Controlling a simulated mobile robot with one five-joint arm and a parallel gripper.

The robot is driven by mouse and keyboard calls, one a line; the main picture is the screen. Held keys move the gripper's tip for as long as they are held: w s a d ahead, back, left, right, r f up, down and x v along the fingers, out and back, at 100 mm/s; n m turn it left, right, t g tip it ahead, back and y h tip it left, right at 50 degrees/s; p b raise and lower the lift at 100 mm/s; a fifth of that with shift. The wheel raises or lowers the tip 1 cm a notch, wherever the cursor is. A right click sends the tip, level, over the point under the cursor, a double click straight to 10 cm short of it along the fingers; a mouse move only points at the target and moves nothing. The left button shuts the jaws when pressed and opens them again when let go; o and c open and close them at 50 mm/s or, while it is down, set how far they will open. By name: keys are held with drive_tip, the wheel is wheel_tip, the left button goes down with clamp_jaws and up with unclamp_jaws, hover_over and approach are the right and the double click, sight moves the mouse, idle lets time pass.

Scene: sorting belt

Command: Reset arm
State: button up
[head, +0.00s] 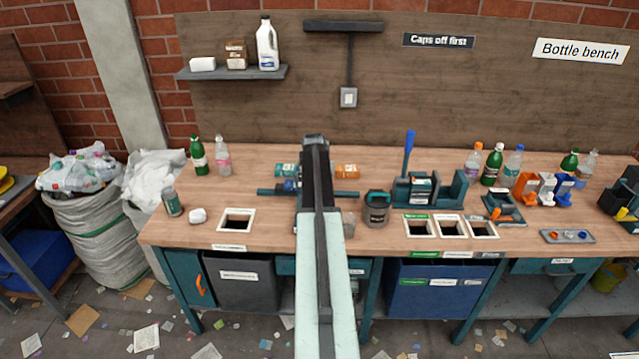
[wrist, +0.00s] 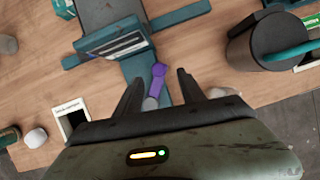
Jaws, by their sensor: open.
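My arm stretches forward over the middle of the bench in the head view, and its end hides the part of the bench beneath it. In the wrist view my gripper (wrist: 158,84) has its two dark fingers apart. A purple-and-grey piece (wrist: 158,72) shows between and beyond the fingers. I cannot tell its depth, and no finger visibly touches it. Beyond it is a teal fixture (wrist: 180,17) with a white label, on the wooden bench (head: 270,213).
A dark canister (head: 376,210) stands right of my arm. A teal vise-like fixture (head: 460,190) with an upright blue handle is farther right. Bottles (head: 197,155) stand at the back left. A square opening (head: 237,221) is at the front left, with open bench behind it.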

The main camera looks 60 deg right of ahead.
drive_tip(key=w+a+n+t+y, duration=0.1)
drive_tip(key=w+a+n, duration=0.1)
drive_tip(key=w+a, duration=1)
drive_tip(key=w+a+n, duration=0.2)
drive_tip(key=w+a, duration=0.6)
drive_tip(key=a, duration=0.8)
drive_tip(key=s+a+f+m+y, duration=0.1)
drive_tip(key=s+a+m, duration=0.15)
drive_tip(key=a, duration=1.45)
drive_tip(key=s+a+f+m+y, duration=0.1)
drive_tip(key=a+m+y, duration=0.15)
drive_tip(key=a, duration=1.55)
drive_tip(key=s+a+m+g, duration=0.1)
drive_tip(key=s+a+m, duration=0.2)
drive_tip(key=s+m, duration=0.3)
drive_tip(key=s+a+m+g, duration=0.2)
drive_tip(key=s+m, duration=0.4)
drive_tip(key=m, duration=0.9)
drive_tip(key=shift+a+m, duration=0.4)
drive_tip(key=shift+a, duration=0.3)
